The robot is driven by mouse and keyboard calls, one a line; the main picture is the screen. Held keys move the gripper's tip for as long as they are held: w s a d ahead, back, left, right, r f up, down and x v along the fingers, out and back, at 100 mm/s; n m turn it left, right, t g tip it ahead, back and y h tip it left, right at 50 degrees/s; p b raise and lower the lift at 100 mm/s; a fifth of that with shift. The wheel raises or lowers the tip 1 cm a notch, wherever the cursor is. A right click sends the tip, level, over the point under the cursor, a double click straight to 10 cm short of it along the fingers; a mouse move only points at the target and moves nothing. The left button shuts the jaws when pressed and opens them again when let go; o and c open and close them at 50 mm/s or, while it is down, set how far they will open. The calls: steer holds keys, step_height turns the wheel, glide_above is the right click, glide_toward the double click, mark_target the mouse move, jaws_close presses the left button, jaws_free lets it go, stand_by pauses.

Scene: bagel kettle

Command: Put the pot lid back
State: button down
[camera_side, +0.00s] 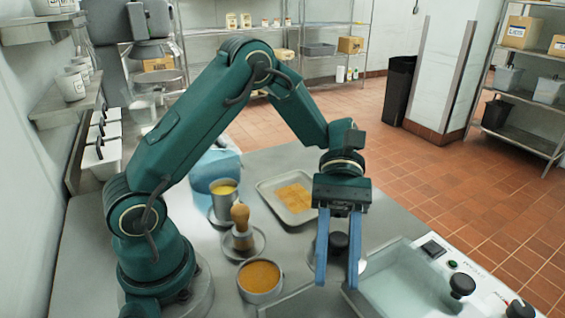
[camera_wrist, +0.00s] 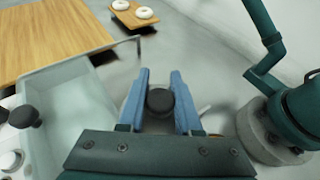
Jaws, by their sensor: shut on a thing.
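My gripper (camera_side: 338,248) points down with its two blue fingers on either side of a black knob (camera_side: 338,242). The knob belongs to a round grey metal lid (camera_side: 333,266). In the wrist view, the fingers close against the sides of the knob (camera_wrist: 160,101). I cannot tell whether the lid is raised or rests on the counter. A metal pot with orange contents (camera_side: 260,279) stands open to the left of the lid. A rectangular open kettle tank (camera_side: 398,262) is just right of the lid.
A tray with orange squares (camera_side: 290,208) lies behind the lid. A wooden-handled tool (camera_side: 241,222) and a tall metal cup (camera_side: 224,203) stand to its left. A control panel with black knobs (camera_side: 462,286) edges the tank. White rings lie on a board (camera_wrist: 134,14) in the wrist view.

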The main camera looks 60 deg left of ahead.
steer(key=shift+m+g+y, duration=0.6)
steer(key=shift+m, duration=0.1)
steer(key=x, duration=0.5)
steer(key=w+f+x, duration=0.1)
steer(key=x, duration=1)
steer(key=shift+w+d+f, duration=0.2)
steer(key=shift+d+f, duration=0.15)
steer(key=shift+d, duration=0.25)
steer(key=shift+d+f, duration=0.1)
steer(key=shift+f, duration=1.95)
steer(key=shift+f, duration=0.15)
steer(key=c, duration=0.6)
jaws_free()
